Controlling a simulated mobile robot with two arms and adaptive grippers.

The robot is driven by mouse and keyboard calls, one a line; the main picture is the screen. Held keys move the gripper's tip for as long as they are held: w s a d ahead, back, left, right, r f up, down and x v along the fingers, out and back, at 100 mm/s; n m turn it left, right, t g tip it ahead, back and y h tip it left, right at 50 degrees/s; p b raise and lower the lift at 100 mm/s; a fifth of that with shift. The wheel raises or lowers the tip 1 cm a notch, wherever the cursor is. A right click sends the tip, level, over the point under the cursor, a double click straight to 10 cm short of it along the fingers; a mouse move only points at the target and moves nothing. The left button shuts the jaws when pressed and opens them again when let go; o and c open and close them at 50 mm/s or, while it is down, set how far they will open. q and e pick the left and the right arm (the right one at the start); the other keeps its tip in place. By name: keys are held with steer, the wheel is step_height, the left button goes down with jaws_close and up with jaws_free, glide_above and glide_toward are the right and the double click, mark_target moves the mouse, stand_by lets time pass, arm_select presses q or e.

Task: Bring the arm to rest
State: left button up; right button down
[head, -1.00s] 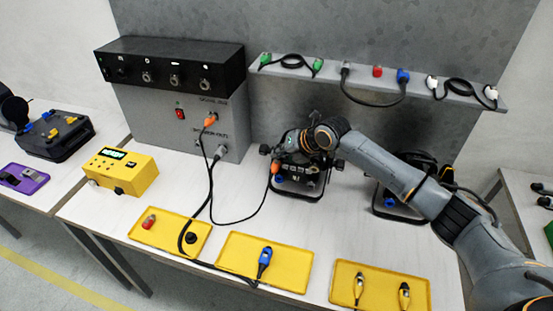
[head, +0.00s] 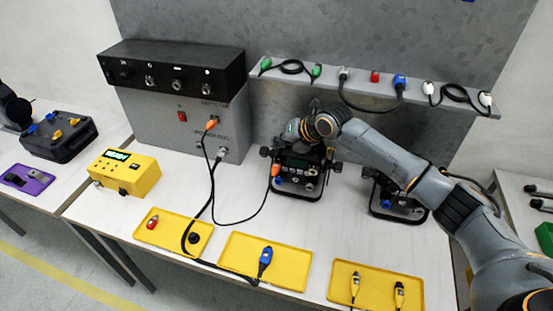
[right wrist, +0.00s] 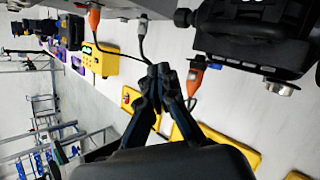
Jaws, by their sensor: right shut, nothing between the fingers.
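My right arm (head: 400,165) comes in from the right, bent over the table. Its right gripper (head: 291,131) is above the back of a black par can unit (head: 300,183); its fingers are hard to make out there. In the right wrist view the right gripper (right wrist: 162,75) is shut and empty, its fingertips together. An orange plug (right wrist: 195,80) shows beside the fingertips, apart from them in the picture. In the head view an orange plug (head: 276,170) sits at the left of the par can unit. My left gripper is not in view.
A grey power box (head: 190,130) stands at the back left, with cables running from it. A shelf (head: 360,90) holds plugs and cables. Yellow trays (head: 290,262) line the front edge. A yellow meter (head: 125,172) stands left. Another black unit (head: 395,200) sits under my arm.

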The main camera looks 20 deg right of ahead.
stand_by(0.5)
steer(key=s+a+f+m+g, duration=0.1)
steer(key=s+a+f+m, duration=0.3)
steer(key=s, duration=0.3)
steer(key=s+a+f+m+g, duration=0.1)
steer(key=s+a+f+m, duration=0.25)
steer(key=s, duration=0.35)
steer(key=s+a+f+m, duration=0.3)
steer(key=s+f+m, duration=0.15)
steer(key=s, duration=0.25)
steer(key=s+d+m+g+h, duration=0.1)
steer(key=s+d+m, duration=0.2)
steer(key=s+m, duration=0.35)
steer(key=s+d+m+h, duration=0.2)
steer(key=s+d+m, duration=0.2)
steer(key=s+m, duration=0.25)
steer(key=s+d+m+g+h, duration=0.1)
steer(key=s+d+m, duration=0.2)
steer(key=s+m, duration=0.35)
steer(key=s+f+g+b, duration=0.2)
steer(key=s+f+b, duration=0.1)
steer(key=f, duration=2.9)
steer(key=s+d+f+b, duration=0.1)
steer(key=s+f, duration=0.7)
steer(key=s+d+f+b, duration=0.1)
steer(key=s+d+f, duration=0.1)
steer(key=s+f, duration=0.6)
steer(key=shift+s+d+f+g+h+b, duration=0.2)
steer(key=shift+d+f+g+h+b, duration=0.1)
steer(key=shift+f+g+h+b, duration=0.1)
